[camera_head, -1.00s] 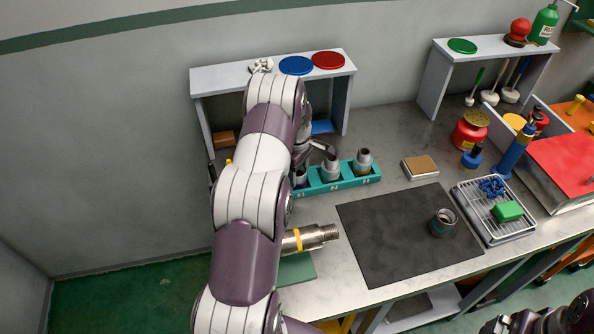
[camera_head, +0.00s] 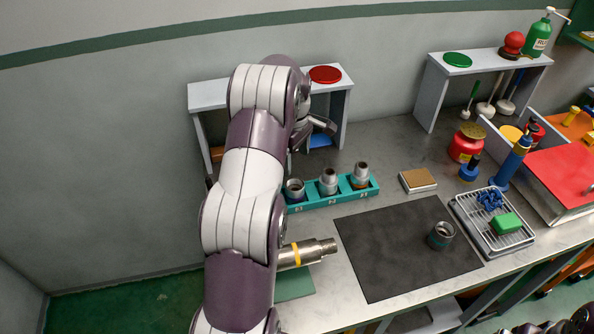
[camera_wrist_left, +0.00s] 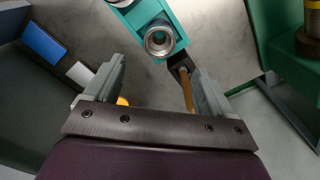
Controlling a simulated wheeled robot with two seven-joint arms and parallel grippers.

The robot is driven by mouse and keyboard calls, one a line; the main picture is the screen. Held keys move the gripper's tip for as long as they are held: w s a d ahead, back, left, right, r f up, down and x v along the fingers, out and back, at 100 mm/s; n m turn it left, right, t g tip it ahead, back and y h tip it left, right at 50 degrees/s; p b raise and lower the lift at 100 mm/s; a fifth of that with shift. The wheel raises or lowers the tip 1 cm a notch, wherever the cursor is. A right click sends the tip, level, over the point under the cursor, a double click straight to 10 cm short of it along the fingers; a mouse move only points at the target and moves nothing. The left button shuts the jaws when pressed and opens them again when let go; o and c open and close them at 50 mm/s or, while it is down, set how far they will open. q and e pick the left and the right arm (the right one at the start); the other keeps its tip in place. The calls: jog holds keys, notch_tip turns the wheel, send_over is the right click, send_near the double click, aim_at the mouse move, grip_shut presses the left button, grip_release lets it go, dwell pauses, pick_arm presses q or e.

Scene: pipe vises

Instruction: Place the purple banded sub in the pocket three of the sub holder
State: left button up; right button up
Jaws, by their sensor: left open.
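The teal sub holder (camera_head: 330,196) stands on the bench, with a metal sub in each of its three numbered pockets. The sub in the leftmost pocket, marked 3, is the purple banded sub (camera_head: 294,188) as far as I can tell; its band is hard to make out. In the left wrist view a sub (camera_wrist_left: 160,38) stands upright in the end pocket of the holder (camera_wrist_left: 175,15). My left gripper (camera_head: 318,126) is open and empty, above and behind the holder. Its spread fingers (camera_wrist_left: 159,68) are clear of the sub. Only dark parts of my right arm show at the bottom right.
A grey shelf (camera_head: 208,97) stands behind the holder, close to my left gripper. A yellow-banded metal pipe (camera_head: 308,253) lies in front. A dark mat (camera_head: 390,265) bears a loose collar (camera_head: 440,235). A hammer (camera_wrist_left: 186,88) shows below the holder in the wrist view.

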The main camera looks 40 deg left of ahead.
pick_arm(q)
jog(key=s+d+r+m, duration=0.1)
jog(key=s+d+m, duration=0.3)
jog(key=d, duration=0.2)
jog(key=s+d+r+m, duration=0.1)
jog(key=s+d+m, duration=0.3)
jog(key=d, duration=0.3)
jog(key=s+d+r+m+t, duration=0.1)
jog(key=s+d+m, duration=0.3)
jog(key=d+m, duration=0.2)
jog(key=shift+s+d+r, duration=0.2)
jog(key=shift+d+r, duration=0.1)
jog(key=shift+d, duration=0.15)
jog(key=s+d+m, duration=0.3)
jog(key=s+m, duration=0.2)
jog(key=s, duration=0.2)
jog(key=shift+f, duration=0.4)
